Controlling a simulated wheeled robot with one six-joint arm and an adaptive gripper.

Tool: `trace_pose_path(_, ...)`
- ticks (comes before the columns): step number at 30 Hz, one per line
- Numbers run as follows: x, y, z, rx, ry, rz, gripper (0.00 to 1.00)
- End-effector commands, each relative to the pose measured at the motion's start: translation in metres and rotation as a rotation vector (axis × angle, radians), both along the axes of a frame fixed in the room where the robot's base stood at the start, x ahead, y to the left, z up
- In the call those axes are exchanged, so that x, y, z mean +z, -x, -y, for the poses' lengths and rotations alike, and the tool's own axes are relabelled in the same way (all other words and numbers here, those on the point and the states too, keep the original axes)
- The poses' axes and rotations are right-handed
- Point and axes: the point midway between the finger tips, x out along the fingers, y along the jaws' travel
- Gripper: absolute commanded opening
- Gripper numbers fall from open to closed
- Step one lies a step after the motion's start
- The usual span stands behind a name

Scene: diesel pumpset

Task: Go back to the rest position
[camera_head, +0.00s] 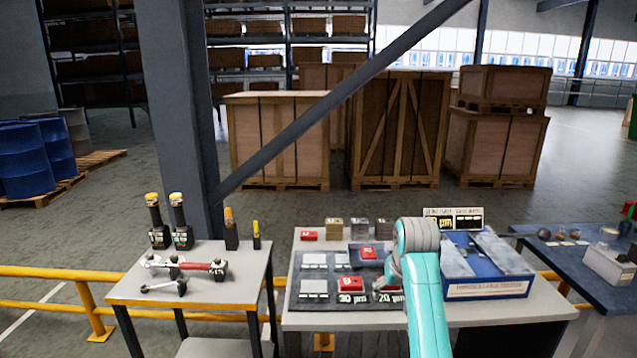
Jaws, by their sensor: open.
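My teal arm reaches up from the bottom of the view over the middle workbench (300,322). Its grey wrist is bent over at the top. My gripper (385,282) is small and partly hidden by the arm, just left of the forearm and over the right part of a dark mat (330,270). It looks open, and I see nothing held in it. The mat carries light plates, red blocks (349,284) and labels reading "30 µm" and "20 µm". I cannot tell how high the gripper is above the mat.
A blue-and-grey box (487,288) stands right of my arm, with a display sign (453,218) behind. Several small blocks line the back edge. A dark table (580,265) stands right. Yellow rails and a diagonal beam are nearby.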

Motion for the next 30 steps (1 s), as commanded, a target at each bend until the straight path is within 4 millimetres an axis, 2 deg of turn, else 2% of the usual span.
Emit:
trace_pose_path(8, -0.027, 0.005, 0.000, 0.000, 0.000, 0.020, 0.77)
trace_pose_path(17, -0.074, 0.018, 0.000, 0.000, 0.000, 0.060, 0.77)
trace_pose_path(23, -0.122, 0.038, 0.000, 0.000, 0.000, 0.105, 0.77)
trace_pose_path(30, -0.199, 0.087, 0.000, 0.000, 0.000, 0.192, 0.77)
